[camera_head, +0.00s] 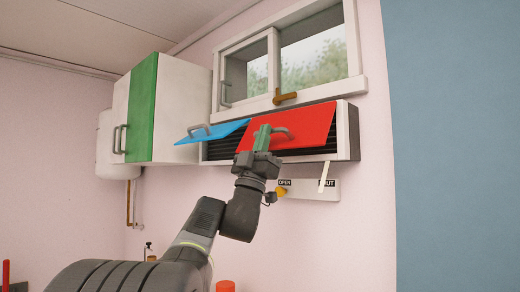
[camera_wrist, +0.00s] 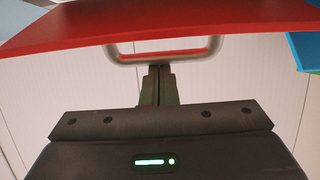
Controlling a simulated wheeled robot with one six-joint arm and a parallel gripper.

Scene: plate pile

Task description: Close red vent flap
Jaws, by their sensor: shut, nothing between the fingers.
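The red vent flap (camera_head: 308,125) tilts outward from the white-framed vent below the window, so it stands open. It has a grey curved handle (camera_head: 282,132). In the wrist view the red flap (camera_wrist: 160,28) spans the top, with its handle (camera_wrist: 165,57) hanging below the edge. My gripper (camera_head: 262,138) has its fingers together in front of the flap's left part, beside the handle. In the wrist view the fingertips (camera_wrist: 157,72) are close to the handle's bar; I cannot tell whether they touch. Nothing is between the fingers.
A blue flap (camera_head: 212,131), also tilted out, is left of the red one. A green and white cabinet (camera_head: 143,108) hangs further left. Below the vent is a panel (camera_head: 312,189) marked OPEN and SHUT. A window (camera_head: 290,68) is above. Open space lies below the flaps.

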